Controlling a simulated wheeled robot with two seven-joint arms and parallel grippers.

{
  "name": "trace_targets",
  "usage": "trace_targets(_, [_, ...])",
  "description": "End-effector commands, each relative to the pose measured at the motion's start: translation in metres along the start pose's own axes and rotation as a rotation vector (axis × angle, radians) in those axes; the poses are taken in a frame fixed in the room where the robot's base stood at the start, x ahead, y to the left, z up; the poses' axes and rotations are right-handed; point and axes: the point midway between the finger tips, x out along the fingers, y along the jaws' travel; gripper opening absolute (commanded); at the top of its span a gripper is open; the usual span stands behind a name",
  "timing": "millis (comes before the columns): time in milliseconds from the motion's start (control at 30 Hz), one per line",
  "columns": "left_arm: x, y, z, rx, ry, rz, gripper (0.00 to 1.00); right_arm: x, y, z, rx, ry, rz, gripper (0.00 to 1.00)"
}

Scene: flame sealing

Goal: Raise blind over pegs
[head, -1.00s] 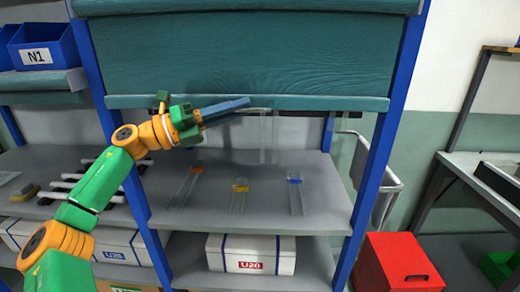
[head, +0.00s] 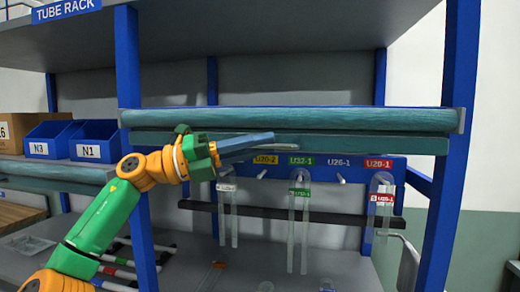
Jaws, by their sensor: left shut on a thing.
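The teal blind (head: 390,145) is gathered up high, showing as a roll with a short dark strip and bottom edge below it. My left gripper (head: 272,141) is shut at the blind's bottom edge, on what looks like its thin grey pull handle (head: 287,148); the fingers partly hide the grip. Clear U-shaped tubes (head: 305,235) hang from others. My right gripper is not in view.
Blue posts (head: 459,120) flank the bay. A dark bar (head: 330,218) crosses behind the tubes. Blue bins (head: 95,140) stand on the left shelf, and a sign reads TUBE RACK (head: 66,10). The lower shelf holds small tubes, partly cut off.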

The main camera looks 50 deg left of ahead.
Motion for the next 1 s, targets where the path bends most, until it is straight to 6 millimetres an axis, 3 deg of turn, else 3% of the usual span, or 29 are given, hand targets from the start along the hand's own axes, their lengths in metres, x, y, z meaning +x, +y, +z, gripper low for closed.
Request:
trace_targets(167, [0.000,-0.001,0.001,0.001,-0.005,-0.003,0.00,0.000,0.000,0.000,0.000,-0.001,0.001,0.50])
trace_targets(200, [0.000,-0.001,0.001,0.001,-0.005,-0.003,0.17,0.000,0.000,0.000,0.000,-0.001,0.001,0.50])
trace_targets(300, [0.000,-0.001,0.001,0.001,-0.004,-0.002,0.44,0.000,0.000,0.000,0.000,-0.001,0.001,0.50])
trace_targets(633, [-0.005,0.002,-0.001,0.001,-0.004,-0.001,0.45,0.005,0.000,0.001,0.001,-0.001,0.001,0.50])
trace_targets(800, [-0.041,0.004,-0.002,0.003,-0.008,-0.003,0.45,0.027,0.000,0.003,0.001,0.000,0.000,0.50])
trace_targets(1000, [-0.069,0.001,0.000,0.001,-0.004,-0.002,0.45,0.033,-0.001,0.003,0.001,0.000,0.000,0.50])
